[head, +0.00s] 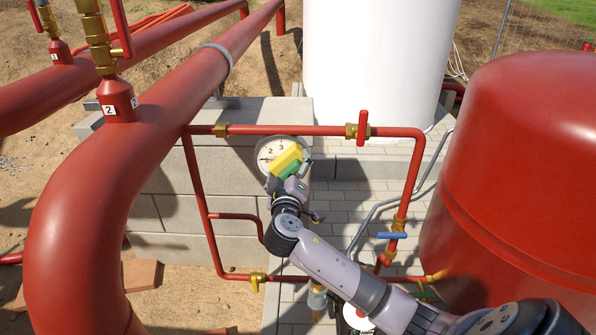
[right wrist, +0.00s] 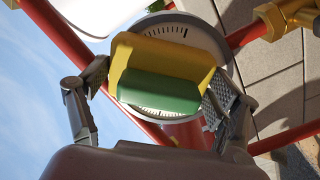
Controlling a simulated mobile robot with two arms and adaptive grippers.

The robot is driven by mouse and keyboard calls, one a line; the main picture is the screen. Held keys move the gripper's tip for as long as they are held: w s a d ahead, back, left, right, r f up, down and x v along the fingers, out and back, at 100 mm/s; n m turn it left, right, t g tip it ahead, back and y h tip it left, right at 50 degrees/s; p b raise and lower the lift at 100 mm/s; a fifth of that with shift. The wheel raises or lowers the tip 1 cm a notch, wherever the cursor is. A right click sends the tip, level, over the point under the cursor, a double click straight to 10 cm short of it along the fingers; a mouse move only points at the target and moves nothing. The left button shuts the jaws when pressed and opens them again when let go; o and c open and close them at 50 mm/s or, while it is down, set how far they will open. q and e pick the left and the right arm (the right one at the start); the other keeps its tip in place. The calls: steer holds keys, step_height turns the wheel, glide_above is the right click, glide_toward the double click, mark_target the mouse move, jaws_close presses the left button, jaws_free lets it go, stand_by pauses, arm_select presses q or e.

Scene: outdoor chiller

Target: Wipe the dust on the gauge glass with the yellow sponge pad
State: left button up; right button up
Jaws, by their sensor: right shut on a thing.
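The round gauge (head: 265,152) has a white dial with black marks and sits on the red pipe loop; in the right wrist view its face (right wrist: 190,33) shows around the sponge. The yellow sponge pad (head: 286,158), with a green layer, is in front of the dial and covers its right and lower part. My right gripper (head: 286,173) is shut on the sponge; in the right wrist view its fingers stand at both sides of the pad (right wrist: 150,58). I cannot tell whether the pad touches the glass. No dust can be made out on the visible dial. My left gripper is not in view.
A red pipe loop (head: 290,130) with brass valves surrounds the gauge area. A thick red pipe (head: 90,190) runs at left, a red tank (head: 520,160) stands at right, and a white tank (head: 375,60) stands behind. A grey block wall (head: 170,205) is below left.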

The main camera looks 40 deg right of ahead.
mark_target(275, 168)
steer(key=shift+w+a+b, duration=0.3)
steer(key=shift+w+a, duration=0.3)
steer(key=shift+a, duration=0.2)
steer(key=shift+w+a+b, duration=0.25)
steer(key=shift+w+a, duration=0.3)
steer(key=shift+a, duration=0.2)
steer(key=shift+w+a+f+b, duration=0.1)
steer(key=shift+w+a+b, duration=0.25)
steer(key=shift+a, duration=0.25)
steer(key=shift+w+a+b, duration=0.2)
steer(key=shift+w+a, duration=0.25)
steer(key=shift+a, duration=0.1)
steer(key=shift+w+a, duration=0.2)
steer(key=shift+a, duration=0.1)
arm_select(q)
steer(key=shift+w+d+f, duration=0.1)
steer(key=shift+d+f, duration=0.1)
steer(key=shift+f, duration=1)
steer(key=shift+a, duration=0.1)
arm_select(e)
steer(key=shift+s, duration=0.1)
steer(key=shift+s+a, duration=0.4)
steer(key=shift+s, duration=0.1)
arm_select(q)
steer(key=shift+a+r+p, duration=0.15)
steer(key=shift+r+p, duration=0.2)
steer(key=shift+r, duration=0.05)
arm_select(e)
steer(key=shift+v, duration=2.35)
